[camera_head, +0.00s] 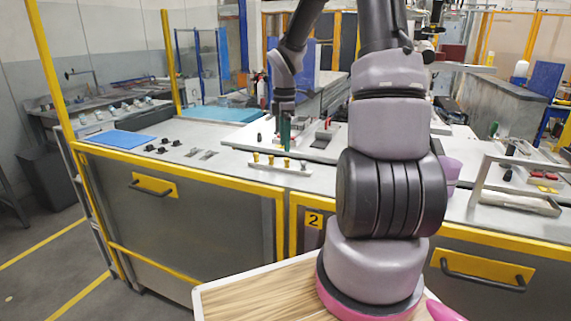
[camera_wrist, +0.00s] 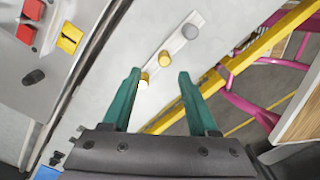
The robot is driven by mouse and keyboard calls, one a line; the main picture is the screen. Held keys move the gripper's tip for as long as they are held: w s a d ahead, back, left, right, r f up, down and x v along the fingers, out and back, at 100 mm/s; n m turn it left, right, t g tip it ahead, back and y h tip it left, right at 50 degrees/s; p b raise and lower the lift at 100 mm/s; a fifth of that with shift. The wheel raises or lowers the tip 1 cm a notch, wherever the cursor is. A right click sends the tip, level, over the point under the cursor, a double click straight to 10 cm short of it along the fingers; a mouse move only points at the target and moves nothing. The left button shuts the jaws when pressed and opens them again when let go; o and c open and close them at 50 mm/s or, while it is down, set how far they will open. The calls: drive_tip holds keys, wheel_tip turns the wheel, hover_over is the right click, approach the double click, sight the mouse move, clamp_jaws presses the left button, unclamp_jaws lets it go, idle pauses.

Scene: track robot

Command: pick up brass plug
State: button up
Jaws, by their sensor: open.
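Brass-coloured plugs stand in a row on a pale strip (camera_head: 280,167) at the near edge of the worktop, with a grey plug (camera_wrist: 190,31) at one end. In the head view I see brass plugs at the left (camera_head: 256,157), in the middle (camera_head: 271,159) and at the right (camera_head: 287,162). My gripper (camera_head: 285,146) is open and empty above and behind the row, fingers down. In the wrist view, one brass plug (camera_wrist: 164,57) shows between and beyond the teal fingertips (camera_wrist: 158,73). Another brass plug (camera_wrist: 143,80) shows beside the left finger, which may hide part of the row.
A blue mat (camera_head: 120,139) and small dark parts (camera_head: 163,145) lie on the worktop to the left. A grey frame (camera_head: 480,175) stands at the right. The yellow table edge runs close by.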

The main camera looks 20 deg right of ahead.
sight(287, 165)
drive_tip(key=shift+s+d+f, duration=0.1)
drive_tip(key=shift+s+f, duration=0.1)
drive_tip(key=shift+f, duration=1.35)
drive_tip(key=shift+s+d+f, duration=0.1)
drive_tip(key=shift+s+f, duration=0.1)
drive_tip(key=shift+f, duration=1.3)
clamp_jaws()
